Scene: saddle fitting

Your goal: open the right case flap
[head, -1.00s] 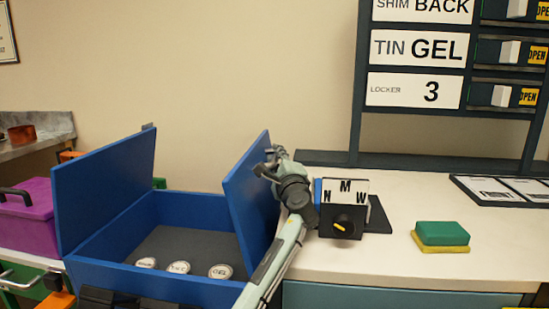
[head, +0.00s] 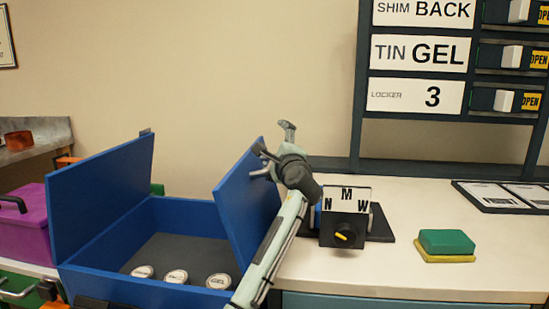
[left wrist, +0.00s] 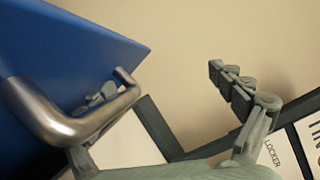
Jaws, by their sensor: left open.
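The blue case (head: 150,288) stands at the left of the counter. Its right flap (head: 243,195) stands raised and steep. Its left flap (head: 100,188) is also raised. My left gripper (head: 274,143) is at the upper right side of the right flap, with its fingers spread. In the left wrist view, the right flap (left wrist: 75,45) carries a metal bar handle (left wrist: 45,118). One finger of my left gripper (left wrist: 162,85) is partly hidden behind the handle; the other is well clear to the right. Nothing is held. My right gripper is out of view.
Three round labelled tins (head: 177,277) lie inside the case. A dial box (head: 344,228) marked N, M, W stands close right of my arm. A green and yellow sponge (head: 446,243) lies on the counter. A purple box (head: 22,225) is at far left.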

